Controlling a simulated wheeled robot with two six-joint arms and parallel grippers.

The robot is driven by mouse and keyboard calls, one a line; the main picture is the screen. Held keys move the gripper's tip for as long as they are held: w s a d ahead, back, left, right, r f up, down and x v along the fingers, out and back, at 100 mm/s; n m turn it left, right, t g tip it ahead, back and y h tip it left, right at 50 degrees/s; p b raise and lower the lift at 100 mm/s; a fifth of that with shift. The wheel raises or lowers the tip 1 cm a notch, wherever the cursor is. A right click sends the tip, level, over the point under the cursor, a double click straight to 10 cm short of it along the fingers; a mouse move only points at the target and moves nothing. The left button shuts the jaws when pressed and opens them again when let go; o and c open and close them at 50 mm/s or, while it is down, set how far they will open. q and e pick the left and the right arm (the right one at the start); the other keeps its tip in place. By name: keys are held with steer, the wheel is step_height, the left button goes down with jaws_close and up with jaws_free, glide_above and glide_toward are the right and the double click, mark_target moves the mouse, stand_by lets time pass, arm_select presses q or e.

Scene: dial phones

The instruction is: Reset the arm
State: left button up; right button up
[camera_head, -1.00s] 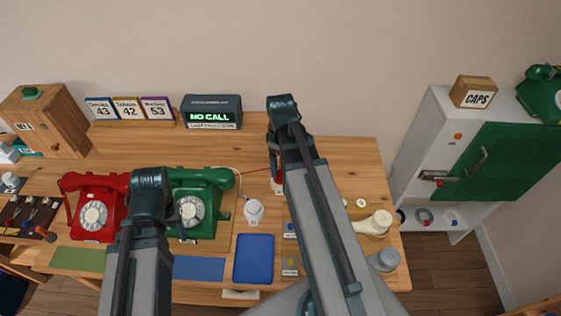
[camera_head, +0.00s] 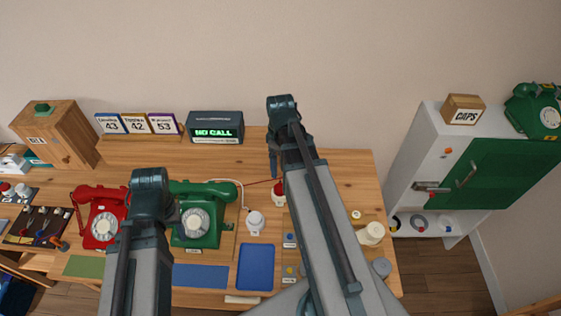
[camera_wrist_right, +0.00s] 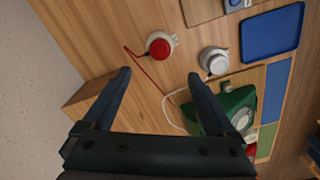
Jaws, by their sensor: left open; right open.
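My left arm rises at the left of the head view, its gripper (camera_head: 176,213) partly hidden behind its own wrist, in front of the green dial phone (camera_head: 205,222). My right gripper (camera_head: 274,160) hangs above the back of the desk, mostly covered by its own arm. In the right wrist view its two fingers (camera_wrist_right: 160,75) are spread with nothing between them. Below them are a red button on a white base (camera_wrist_right: 160,46), a white round-topped device (camera_wrist_right: 214,61) and the green phone (camera_wrist_right: 229,112). A red dial phone (camera_head: 100,220) stands left of my left arm.
A blue tray (camera_head: 256,267) lies near the desk front. At the back stand a "NO CALL" display (camera_head: 215,128) and number cards (camera_head: 134,124). A wooden box (camera_head: 57,135) is at left, a white cabinet with a green door (camera_head: 490,175) at right.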

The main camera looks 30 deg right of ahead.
steer(key=s+a+m, duration=0.1)
steer(key=s+a, duration=0.2)
steer(key=a, duration=0.9)
steer(key=s+a+m+h, duration=0.1)
steer(key=s+a, duration=0.3)
steer(key=a, duration=0.9)
steer(key=shift+s+a+m, duration=0.15)
steer(key=shift+s+m, duration=0.15)
steer(key=shift+m, duration=0.1)
